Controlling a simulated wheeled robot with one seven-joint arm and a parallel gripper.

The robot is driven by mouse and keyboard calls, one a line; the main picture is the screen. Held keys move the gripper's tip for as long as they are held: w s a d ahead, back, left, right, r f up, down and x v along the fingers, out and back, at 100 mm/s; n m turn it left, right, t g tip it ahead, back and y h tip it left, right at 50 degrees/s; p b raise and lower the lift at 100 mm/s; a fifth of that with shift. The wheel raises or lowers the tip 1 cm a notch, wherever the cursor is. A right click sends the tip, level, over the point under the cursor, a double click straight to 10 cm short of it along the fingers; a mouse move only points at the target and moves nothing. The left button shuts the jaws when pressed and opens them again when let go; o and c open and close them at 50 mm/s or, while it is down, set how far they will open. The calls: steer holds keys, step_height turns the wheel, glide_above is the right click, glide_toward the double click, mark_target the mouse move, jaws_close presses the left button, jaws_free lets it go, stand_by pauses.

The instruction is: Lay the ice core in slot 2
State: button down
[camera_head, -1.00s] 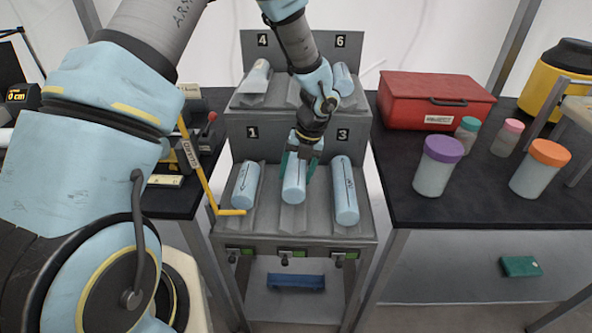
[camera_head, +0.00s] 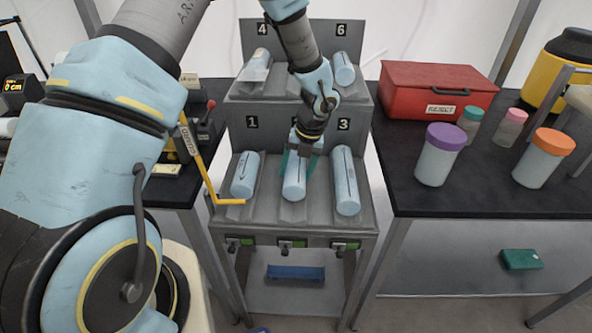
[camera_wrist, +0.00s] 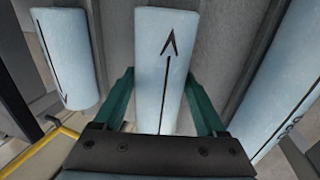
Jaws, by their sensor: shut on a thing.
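The ice core (camera_head: 294,180) is a pale blue cylinder with a dark arrow along it. It lies lengthwise in the middle slot of the lower tier of the grey rack (camera_head: 293,218), between the slots marked 1 and 3. My gripper (camera_head: 298,166) is over it with its green fingers on either side, shut on the core. In the wrist view the core (camera_wrist: 160,60) sits between the fingers, its arrowhead pointing up the picture.
Pale cores lie in slot 1 (camera_head: 245,175) and slot 3 (camera_head: 346,182), close on both sides. A yellow bent rod (camera_head: 207,180) stands at the rack's left. A red box (camera_head: 437,95) and several lidded jars stand on the right bench (camera_head: 490,200).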

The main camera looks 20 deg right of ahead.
jaws_free()
steer(key=shift+s+a+f, duration=0.15)
steer(key=shift+f, duration=0.2)
steer(key=b+v, duration=0.1)
steer(key=v, duration=1)
steer(key=shift+r+b, duration=0.25)
steer(key=shift+b, duration=0.1)
